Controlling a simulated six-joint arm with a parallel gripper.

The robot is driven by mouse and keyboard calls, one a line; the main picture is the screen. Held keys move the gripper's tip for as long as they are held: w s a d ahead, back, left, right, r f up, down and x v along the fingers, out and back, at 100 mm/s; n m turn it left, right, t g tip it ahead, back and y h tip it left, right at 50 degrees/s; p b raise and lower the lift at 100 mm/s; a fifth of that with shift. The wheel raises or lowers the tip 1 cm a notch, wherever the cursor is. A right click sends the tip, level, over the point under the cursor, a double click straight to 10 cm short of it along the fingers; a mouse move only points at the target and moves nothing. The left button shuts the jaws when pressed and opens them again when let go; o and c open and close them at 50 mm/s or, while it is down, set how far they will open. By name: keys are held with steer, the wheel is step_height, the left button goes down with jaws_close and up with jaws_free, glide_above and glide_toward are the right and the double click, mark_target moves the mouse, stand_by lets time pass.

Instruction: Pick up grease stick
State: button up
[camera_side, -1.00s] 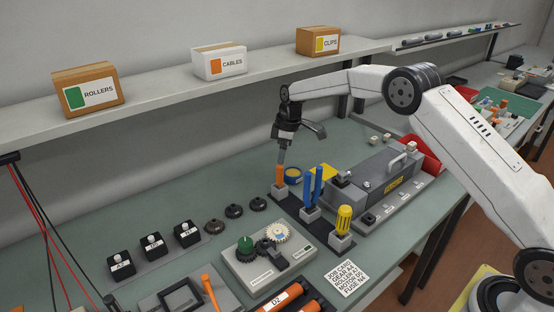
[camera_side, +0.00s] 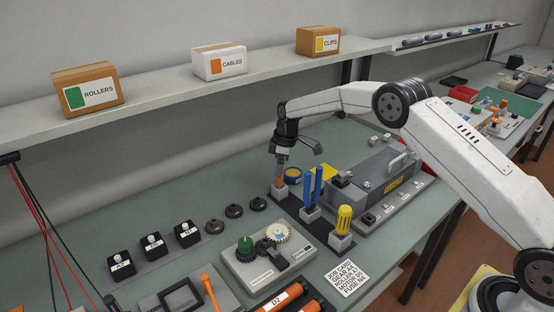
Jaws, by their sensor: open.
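The likely grease stick is a slim orange stick (camera_side: 280,181) standing upright in a grey holder block (camera_side: 280,193) at the left end of a dark tool rack. My gripper (camera_side: 281,170) points down right at its top, with the fingers hiding the upper part of the stick. The gripper is open; I cannot tell whether its fingers touch the stick. A blue-handled tool (camera_side: 314,188) and a yellow-handled tool (camera_side: 344,218) stand in their own blocks along the same rack.
A grey machine with a handle (camera_side: 375,177) stands to the right. Dark round parts (camera_side: 234,211) and a gear unit (camera_side: 262,256) lie to the left and front. A shelf with boxes (camera_side: 219,61) runs above.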

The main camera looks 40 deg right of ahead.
mark_target(280, 181)
steer(key=shift+w+a+f, duration=0.15)
steer(key=shift+f, duration=1.25)
jaws_close()
